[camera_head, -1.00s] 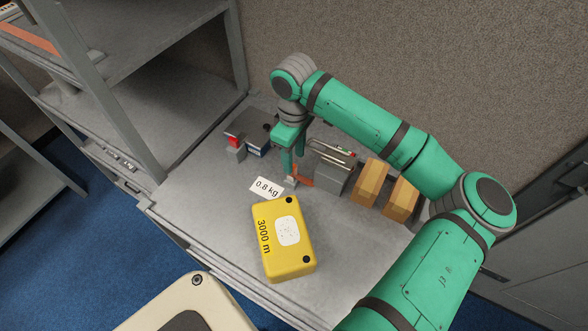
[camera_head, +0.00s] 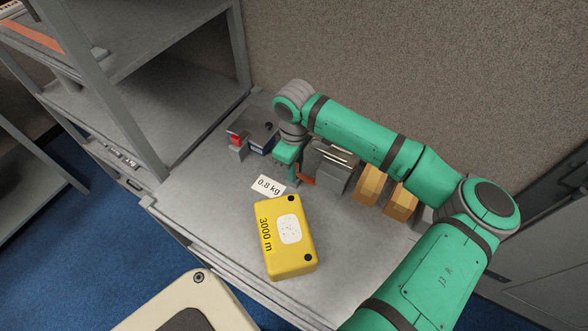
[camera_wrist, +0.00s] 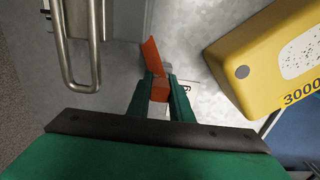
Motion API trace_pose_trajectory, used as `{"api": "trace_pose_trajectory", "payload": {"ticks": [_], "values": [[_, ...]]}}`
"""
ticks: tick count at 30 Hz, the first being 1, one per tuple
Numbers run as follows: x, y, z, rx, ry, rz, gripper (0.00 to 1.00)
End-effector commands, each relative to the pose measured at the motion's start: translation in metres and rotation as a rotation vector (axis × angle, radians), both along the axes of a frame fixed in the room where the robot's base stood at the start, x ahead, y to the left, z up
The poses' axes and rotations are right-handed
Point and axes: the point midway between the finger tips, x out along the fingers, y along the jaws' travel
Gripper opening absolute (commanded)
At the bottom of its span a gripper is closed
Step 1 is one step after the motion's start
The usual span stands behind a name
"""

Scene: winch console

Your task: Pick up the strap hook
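The strap hook (camera_wrist: 152,57) shows as an orange piece on the grey worktop. In the head view its orange end (camera_head: 305,179) shows just right of my fingers, and the rest is hidden behind them. My gripper (camera_wrist: 160,90) points down at the worktop. In the wrist view its two green fingers lie against both sides of an orange block of the hook, with no clear gap. In the head view my gripper (camera_head: 291,172) is low, close to the worktop.
A yellow case (camera_head: 285,238) marked 3000 m stands in front, with a 0.8 kg label (camera_head: 268,185) beside it. A grey box with metal bars (camera_head: 332,165) and wooden blocks (camera_head: 370,185) stand right. A device with a red part (camera_head: 237,141) is left. Shelving (camera_head: 120,110) rises left.

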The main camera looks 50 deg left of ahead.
Motion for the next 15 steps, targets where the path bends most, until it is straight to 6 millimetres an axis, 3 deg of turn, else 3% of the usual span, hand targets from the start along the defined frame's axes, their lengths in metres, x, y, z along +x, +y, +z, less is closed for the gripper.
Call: {"api": "trace_pose_trajectory", "payload": {"ticks": [15], "values": [[-0.0002, 0.0006, 0.0083, 0.001, 0.0, 0.0, 0.0]]}}
